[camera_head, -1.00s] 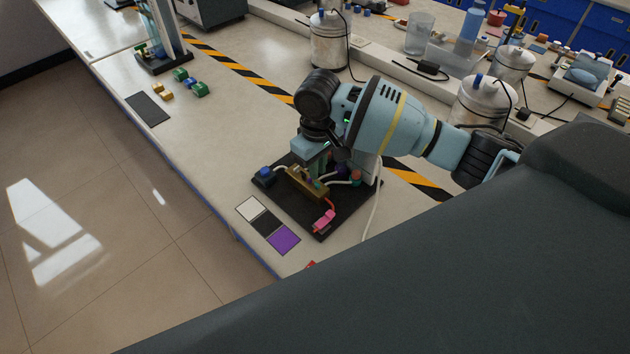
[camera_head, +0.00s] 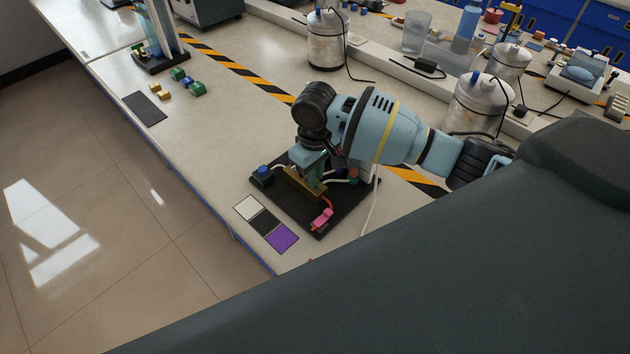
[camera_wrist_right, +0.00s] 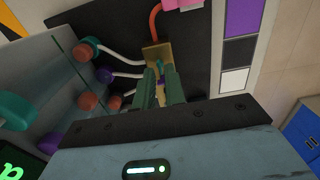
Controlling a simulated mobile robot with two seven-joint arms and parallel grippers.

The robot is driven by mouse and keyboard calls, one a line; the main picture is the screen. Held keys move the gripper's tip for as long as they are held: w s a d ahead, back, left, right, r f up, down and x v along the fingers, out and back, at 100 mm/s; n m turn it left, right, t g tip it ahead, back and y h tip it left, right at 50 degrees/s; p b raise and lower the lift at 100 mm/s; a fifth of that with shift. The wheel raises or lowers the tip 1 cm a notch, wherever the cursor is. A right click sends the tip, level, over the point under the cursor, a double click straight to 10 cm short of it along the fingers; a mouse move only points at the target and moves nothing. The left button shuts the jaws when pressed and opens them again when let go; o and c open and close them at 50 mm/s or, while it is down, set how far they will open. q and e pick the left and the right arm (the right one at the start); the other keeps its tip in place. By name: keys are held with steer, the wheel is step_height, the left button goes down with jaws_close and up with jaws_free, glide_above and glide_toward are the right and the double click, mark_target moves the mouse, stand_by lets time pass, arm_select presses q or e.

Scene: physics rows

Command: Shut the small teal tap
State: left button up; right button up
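The small teal tap (camera_wrist_right: 161,66) shows in the right wrist view on a brass block (camera_wrist_right: 153,52), at the tips of my right gripper (camera_wrist_right: 161,80). Its two green fingers stand a little apart, one on each side of the tap's line; contact cannot be told. In the head view my right gripper (camera_head: 318,182) points down over the brass block (camera_head: 298,184), hiding the tap. The block sits on a black board (camera_head: 290,214). My left gripper is not in view.
On the board are a blue knob (camera_head: 263,173), a pink part (camera_head: 321,217) on an orange tube, and white tubes to coloured knobs (camera_wrist_right: 88,48). White, black and purple patches (camera_head: 282,238) lie along the bench edge. Small blocks (camera_head: 180,74) stand farther left.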

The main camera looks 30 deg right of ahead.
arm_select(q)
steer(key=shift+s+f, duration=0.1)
arm_select(e)
steer(key=shift+f, duration=1)
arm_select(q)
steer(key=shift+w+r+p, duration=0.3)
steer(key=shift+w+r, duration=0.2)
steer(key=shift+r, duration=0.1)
arm_select(e)
steer(key=shift+r, duration=0.35)
stand_by(0.4)
jaws_close()
